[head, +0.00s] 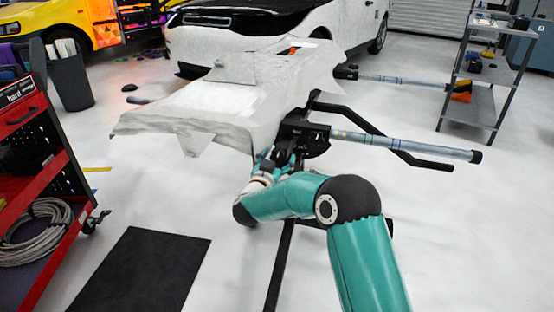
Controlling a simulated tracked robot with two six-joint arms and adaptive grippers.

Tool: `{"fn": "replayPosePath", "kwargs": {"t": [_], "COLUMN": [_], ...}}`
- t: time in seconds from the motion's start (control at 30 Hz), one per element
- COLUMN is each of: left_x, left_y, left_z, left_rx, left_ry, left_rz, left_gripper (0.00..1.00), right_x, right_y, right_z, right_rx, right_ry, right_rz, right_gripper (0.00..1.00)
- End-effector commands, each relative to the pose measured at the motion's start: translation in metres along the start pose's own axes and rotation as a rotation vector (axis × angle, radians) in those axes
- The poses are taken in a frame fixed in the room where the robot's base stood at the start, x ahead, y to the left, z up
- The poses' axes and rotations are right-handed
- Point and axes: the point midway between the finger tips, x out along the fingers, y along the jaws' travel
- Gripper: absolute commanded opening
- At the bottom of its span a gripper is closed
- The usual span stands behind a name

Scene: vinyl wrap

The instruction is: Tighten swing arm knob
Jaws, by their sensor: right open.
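My right arm reaches in from the bottom right, and its gripper (274,162) is at the black joint bracket (310,136) of the stand, under the near edge of the white-covered panel. The gripper is open; its fingertips are small and dark against the bracket. I cannot make out the knob, or whether the fingers touch it. A grey swing arm tube (405,145) with a black end cap runs right from this bracket. A second tube (400,79) extends right farther back. My left gripper is not in view.
The wrapped panel (215,105) lies across the stand. A bent black bar (385,138) runs under the near tube. A red tool cart (35,165) stands left, a black mat (142,270) lies front left, and a metal shelf (470,103) stands back right. Floor at right is clear.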

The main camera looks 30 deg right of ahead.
Motion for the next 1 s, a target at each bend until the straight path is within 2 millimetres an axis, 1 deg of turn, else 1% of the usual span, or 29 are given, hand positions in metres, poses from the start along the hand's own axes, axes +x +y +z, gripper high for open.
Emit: {"fn": "replayPosePath", "kwargs": {"t": [0.17,0.27,0.5,0.6,0.7,0.83,1.0], "left_x": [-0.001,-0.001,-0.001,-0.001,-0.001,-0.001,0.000], "left_y": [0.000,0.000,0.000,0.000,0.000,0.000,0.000], "left_z": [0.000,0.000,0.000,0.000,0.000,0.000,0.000], "left_rx": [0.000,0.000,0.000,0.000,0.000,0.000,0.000], "left_ry": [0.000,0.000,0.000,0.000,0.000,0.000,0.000], "left_rz": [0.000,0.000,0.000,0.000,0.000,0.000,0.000], "left_gripper": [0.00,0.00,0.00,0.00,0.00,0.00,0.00], "right_x": [-0.010,-0.024,-0.072,-0.091,-0.105,-0.117,-0.121], "right_y": [-0.001,-0.001,-0.002,-0.002,-0.001,-0.001,0.000], "right_z": [-0.001,0.000,0.000,0.001,0.002,0.002,0.002], "right_rx": [0.000,0.000,-0.002,-0.001,-0.001,-0.001,0.000], "right_ry": [0.001,0.000,-0.001,-0.002,-0.002,-0.002,-0.001], "right_rz": [-0.002,-0.003,-0.006,-0.005,-0.004,-0.003,0.000], "right_gripper": [0.75,0.75,0.75,0.75,0.75,0.75,0.75]}}
